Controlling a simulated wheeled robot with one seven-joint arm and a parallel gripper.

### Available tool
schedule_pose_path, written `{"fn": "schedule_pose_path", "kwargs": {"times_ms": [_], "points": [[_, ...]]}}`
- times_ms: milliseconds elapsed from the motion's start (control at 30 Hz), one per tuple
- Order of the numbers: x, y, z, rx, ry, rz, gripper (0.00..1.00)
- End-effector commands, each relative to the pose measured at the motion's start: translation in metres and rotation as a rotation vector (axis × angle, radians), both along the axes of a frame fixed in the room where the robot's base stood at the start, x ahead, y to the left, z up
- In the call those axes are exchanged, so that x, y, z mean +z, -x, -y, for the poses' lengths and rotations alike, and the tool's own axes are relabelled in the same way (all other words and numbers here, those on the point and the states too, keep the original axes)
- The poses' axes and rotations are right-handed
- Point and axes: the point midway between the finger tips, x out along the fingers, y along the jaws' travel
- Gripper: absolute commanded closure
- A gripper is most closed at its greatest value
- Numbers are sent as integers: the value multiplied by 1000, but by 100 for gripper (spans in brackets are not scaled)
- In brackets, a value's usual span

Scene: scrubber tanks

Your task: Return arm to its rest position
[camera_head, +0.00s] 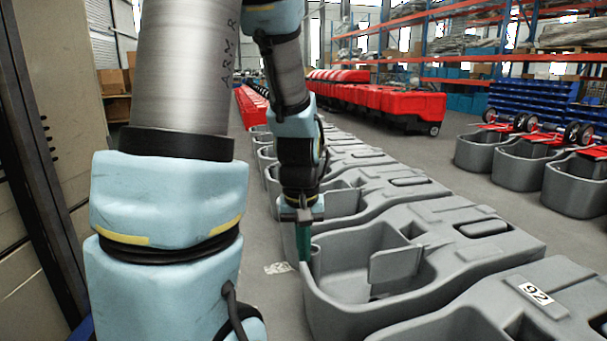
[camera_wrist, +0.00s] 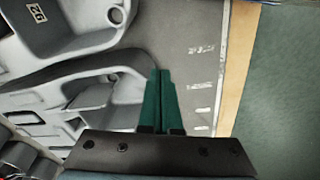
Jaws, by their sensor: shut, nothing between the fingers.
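My gripper (camera_head: 304,243) points down at the end of my light-blue and grey arm, at the left rim of a grey tank (camera_head: 385,262) in the head view. In the wrist view my gripper's green fingers (camera_wrist: 161,75) are together with nothing between them. Behind the fingertips lie grey floor and the edge of a grey tank (camera_wrist: 115,72). I cannot tell from the head view whether the fingers touch the tank rim.
A grey tank labelled 92 (camera_head: 535,294) stands nearest at right. More grey tanks (camera_head: 365,190) line up behind. Red machines (camera_head: 400,105) and blue-orange racks (camera_head: 465,50) stand farther back. A beige cabinet (camera_head: 60,80) is at left. Floor (camera_head: 272,290) is clear left of the tanks.

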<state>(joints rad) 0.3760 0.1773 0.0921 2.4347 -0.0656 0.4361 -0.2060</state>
Motion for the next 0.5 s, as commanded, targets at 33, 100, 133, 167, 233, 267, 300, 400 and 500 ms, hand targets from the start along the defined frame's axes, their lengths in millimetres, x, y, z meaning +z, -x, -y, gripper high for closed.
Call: {"fn": "schedule_pose_path", "kwargs": {"times_ms": [33,100,133,167,233,267,300,400,500], "points": [[5,4,-14,-4,0,10,100],[9,9,-28,-20,-4,20,100],[11,12,-33,-26,-6,25,100],[12,14,-39,-32,-8,29,100],[16,20,-50,-46,-14,38,100],[17,22,-55,-52,-18,41,100],[19,26,-61,-60,-22,47,100],[33,31,-70,-77,-31,55,100],[51,30,-68,-78,-30,53,100]]}}
